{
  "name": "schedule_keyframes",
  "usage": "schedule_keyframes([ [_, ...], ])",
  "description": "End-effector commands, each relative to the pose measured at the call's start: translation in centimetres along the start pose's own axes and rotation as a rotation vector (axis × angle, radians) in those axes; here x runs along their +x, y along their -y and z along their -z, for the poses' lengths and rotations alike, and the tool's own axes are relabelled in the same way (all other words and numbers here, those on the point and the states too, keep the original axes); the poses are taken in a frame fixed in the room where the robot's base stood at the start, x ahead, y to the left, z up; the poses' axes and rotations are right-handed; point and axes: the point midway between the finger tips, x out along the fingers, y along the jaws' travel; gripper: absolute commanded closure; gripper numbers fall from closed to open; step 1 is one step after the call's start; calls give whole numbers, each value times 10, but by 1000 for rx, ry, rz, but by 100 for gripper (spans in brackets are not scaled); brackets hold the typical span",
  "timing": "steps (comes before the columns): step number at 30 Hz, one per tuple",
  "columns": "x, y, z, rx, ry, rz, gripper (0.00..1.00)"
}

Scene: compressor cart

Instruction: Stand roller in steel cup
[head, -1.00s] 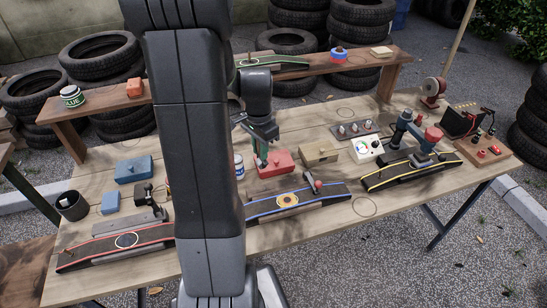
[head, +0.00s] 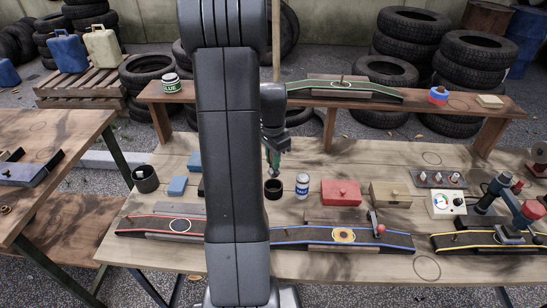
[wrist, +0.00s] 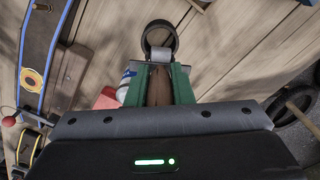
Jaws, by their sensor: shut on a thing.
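My gripper (wrist: 157,88) is shut on the roller, which has a brown handle and a grey cylindrical end (wrist: 159,54) pointing away from my wrist. In the head view my gripper (head: 273,163) hangs just above a dark round cup (head: 273,189), seemingly the steel cup. The cup's open rim (wrist: 160,25) shows in the wrist view, and the roller's grey end overlaps the rim's near edge. I cannot tell whether that end is above or inside the cup. The held roller is not clear in the head view.
A blue-and-white can (head: 302,186) stands close to the right of the cup, with a red box (head: 341,193) beyond it. A blue-edged track (head: 300,239) lies in front; a raised shelf (head: 300,102) runs behind.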

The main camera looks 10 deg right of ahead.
Motion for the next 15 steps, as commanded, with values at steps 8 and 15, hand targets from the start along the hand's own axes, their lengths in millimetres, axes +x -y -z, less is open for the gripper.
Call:
schedule_keyframes([
  [8,26,0,0,0,-1,1,100],
  [15,45,0,0,0,0,0,100],
])
